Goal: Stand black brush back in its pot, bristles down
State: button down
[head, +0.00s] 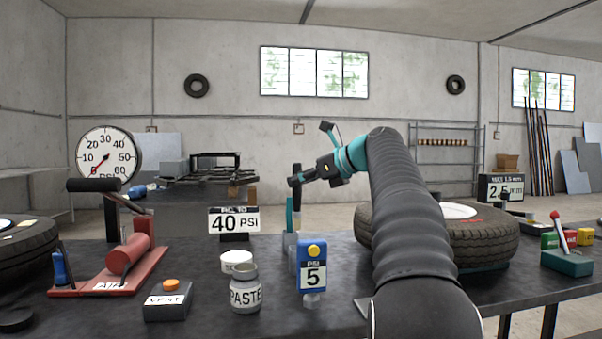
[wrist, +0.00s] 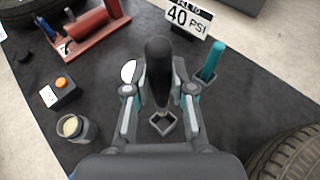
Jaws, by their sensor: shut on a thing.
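The black brush (wrist: 158,62) is between my gripper's (wrist: 159,92) two fingers in the wrist view, its thick dark handle pointing up toward the camera. My gripper is shut on it. In the head view my gripper (head: 297,180) is above the table, with the dark brush (head: 297,204) upright below it. A small square grey pot (wrist: 163,124) shows just below the handle in the wrist view. A teal-handled brush (wrist: 213,58) stands in another grey holder to the right.
The blue PSI 5 unit (head: 312,267) and paste jar (head: 245,290) stand in front. A 40 PSI sign (head: 234,222) is behind left. A tyre (head: 490,240) lies at right. A red foot pump (head: 115,270) and vent box (head: 168,301) are at left.

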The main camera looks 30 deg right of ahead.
notch_tip(320, 180, down, 8)
jog(key=b, duration=0.4)
jog(key=shift+f, duration=0.15)
dwell(0.5)
jog(key=c, duration=0.9)
grip_release()
jog(key=v, duration=1.2)
